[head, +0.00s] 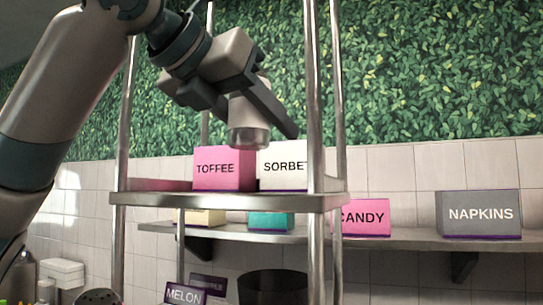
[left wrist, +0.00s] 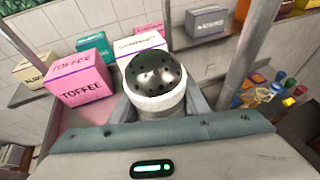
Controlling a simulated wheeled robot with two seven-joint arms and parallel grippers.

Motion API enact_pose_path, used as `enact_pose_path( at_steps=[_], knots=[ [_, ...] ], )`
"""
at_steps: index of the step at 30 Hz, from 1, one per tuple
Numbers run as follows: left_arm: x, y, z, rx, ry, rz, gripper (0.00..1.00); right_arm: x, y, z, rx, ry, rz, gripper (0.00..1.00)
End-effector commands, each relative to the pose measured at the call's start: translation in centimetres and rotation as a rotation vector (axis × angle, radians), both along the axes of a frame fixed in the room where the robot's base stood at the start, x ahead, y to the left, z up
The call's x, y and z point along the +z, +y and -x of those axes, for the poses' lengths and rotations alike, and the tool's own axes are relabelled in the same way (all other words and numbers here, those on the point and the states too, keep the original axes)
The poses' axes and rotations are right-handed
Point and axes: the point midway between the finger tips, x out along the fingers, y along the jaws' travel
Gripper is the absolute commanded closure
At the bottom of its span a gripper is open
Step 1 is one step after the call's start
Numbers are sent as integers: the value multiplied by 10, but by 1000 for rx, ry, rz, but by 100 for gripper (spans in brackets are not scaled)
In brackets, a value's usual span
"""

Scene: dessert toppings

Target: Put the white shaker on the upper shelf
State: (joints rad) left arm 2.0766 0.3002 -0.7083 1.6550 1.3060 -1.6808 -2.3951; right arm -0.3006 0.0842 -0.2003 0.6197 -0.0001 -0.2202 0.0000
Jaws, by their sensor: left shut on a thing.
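The white shaker (head: 249,128) is held in the air above the metal rack's upper shelf (head: 228,202). In the left wrist view the shaker (left wrist: 158,98) shows its dark, perforated domed top and white body. My left gripper (head: 244,103) is shut on it, with a finger on either side. In the head view the shaker appears tilted slightly, and its base is clear of the shelf. A pink TOFFEE box (head: 224,169) and a white SORBET box (head: 284,170) stand on or behind the upper shelf. My right gripper is in neither view.
Metal posts (head: 313,100) flank the shelf. A wall shelf (head: 400,237) behind carries a CANDY box (head: 361,218) and a NAPKINS box (head: 478,214). Below are a MELON box (head: 185,294) and a dark round container (head: 272,286).

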Motion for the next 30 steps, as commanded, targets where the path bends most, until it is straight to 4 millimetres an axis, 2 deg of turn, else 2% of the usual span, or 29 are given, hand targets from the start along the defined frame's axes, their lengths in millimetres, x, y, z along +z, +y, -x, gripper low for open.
enact_pose_path(
  at_steps=[1, 3, 8, 21, 30],
  knots=[
    [-3, -3, -8, -1, 3, -2, 87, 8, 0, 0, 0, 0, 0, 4],
    [-8, -7, -17, -1, 2, -1, 87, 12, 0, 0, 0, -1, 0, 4],
    [-17, -11, -27, -1, -1, 1, 87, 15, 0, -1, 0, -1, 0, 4],
    [-21, -11, -29, 0, -1, 0, 87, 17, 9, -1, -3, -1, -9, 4],
    [-49, -11, -29, -1, 1, 0, 87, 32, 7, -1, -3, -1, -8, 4]
  ],
)
